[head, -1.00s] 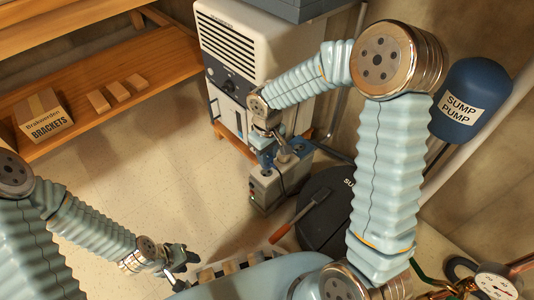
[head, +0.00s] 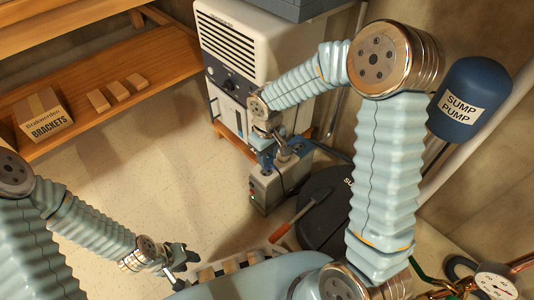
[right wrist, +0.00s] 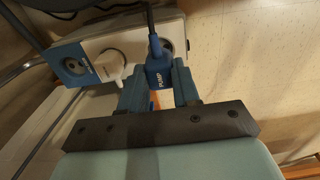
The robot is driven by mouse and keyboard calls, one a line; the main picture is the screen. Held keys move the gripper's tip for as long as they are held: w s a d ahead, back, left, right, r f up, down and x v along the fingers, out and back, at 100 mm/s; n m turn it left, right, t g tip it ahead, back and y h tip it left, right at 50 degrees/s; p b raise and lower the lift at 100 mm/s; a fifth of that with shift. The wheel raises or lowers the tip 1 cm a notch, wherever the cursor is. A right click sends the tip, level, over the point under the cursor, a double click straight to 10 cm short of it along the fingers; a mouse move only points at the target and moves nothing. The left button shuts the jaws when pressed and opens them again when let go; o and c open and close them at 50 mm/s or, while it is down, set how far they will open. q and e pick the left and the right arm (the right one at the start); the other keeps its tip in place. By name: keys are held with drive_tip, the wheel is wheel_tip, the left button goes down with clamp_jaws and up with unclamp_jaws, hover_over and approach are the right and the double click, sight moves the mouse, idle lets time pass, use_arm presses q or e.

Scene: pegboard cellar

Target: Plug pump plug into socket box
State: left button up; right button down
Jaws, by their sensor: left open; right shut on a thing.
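The socket box (head: 265,190) is a grey box on the floor below the cabinet. In the right wrist view its pale top face (right wrist: 130,38) shows a round socket (right wrist: 172,44) at the right, a white plug (right wrist: 108,66) in the middle and a blue-marked socket (right wrist: 74,66) at the left. My right gripper (head: 278,154) is shut on the blue pump plug (right wrist: 158,74), marked PUMP, with a dark cord. The plug is beside the right socket's lower left edge in that view; its prongs are hidden and I cannot tell its height above the face. My left gripper (head: 186,268) is open and empty at lower left.
A white cabinet (head: 245,50) stands behind the box. A dark round sump lid (head: 322,212) and an orange-handled tool (head: 292,222) are to its right. A blue sump pump tank (head: 468,98) and pipes are at the right. A shelf with a BRACKETS box (head: 43,115) is at the left. The floor between is clear.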

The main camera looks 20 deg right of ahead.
drive_tip(key=shift+f, duration=1.9)
idle(1.8)
drive_tip(key=shift+r, duration=0.1)
drive_tip(key=shift+c, duration=1.3)
unclamp_jaws()
drive_tip(key=shift+r+p, duration=2.6)
drive_tip(key=shift+r, duration=0.9)
